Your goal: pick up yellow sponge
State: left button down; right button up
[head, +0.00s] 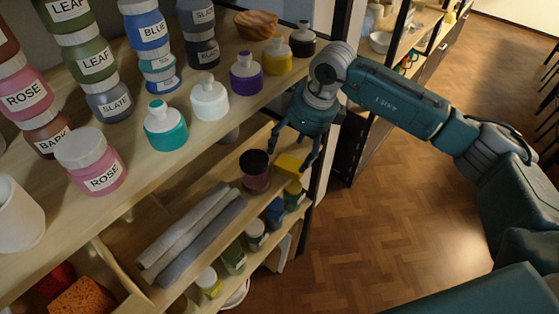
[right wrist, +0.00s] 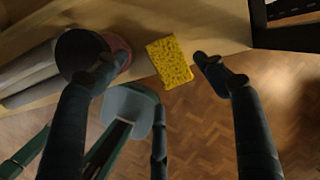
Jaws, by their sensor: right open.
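The yellow sponge (head: 290,163) lies on the middle shelf near its front edge, right of a dark-lidded jar (head: 256,183). The right wrist view shows the speckled sponge (right wrist: 169,62) at the edge of the board, beside the round jar (right wrist: 88,52). My right gripper (head: 290,159) is open and empty, pointing down at the shelf, with its fingers around the sponge's place in the head view. In the right wrist view, the sponge shows between the spread fingertips of the right gripper (right wrist: 156,63), closer to the right one. The left fingertip overlaps the jar. My left gripper is not in view.
Folded grey cloths (head: 193,232) lie left of the jar. The upper shelf (head: 150,188) holds labelled jars and several bottles, such as a purple one (head: 246,78). Small jars stand on a lower shelf. The wooden floor (head: 370,220) in front is clear.

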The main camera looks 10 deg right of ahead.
aim_at(289, 166)
jog(key=shift+s+f, duration=0.15)
jog(key=shift+f, duration=0.2)
jog(key=f+p, duration=0.2)
jog(key=shift+s+d+f+p, duration=0.1)
jog(key=shift+d+f+p, duration=0.1)
jog(key=shift+f+p, duration=0.1)
jog(key=x, duration=0.2)
jog(key=shift+w+a+f+p, duration=0.15)
jog(key=shift+w+f+p, duration=0.15)
jog(key=shift+f+p, duration=0.1)
jog(key=shift+a+f, duration=0.1)
jog(key=shift+f, duration=0.15)
jog(key=shift+c, duration=0.3)
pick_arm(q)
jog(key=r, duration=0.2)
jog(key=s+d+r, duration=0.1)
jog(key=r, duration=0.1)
pick_arm(e)
jog(key=c, duration=0.7)
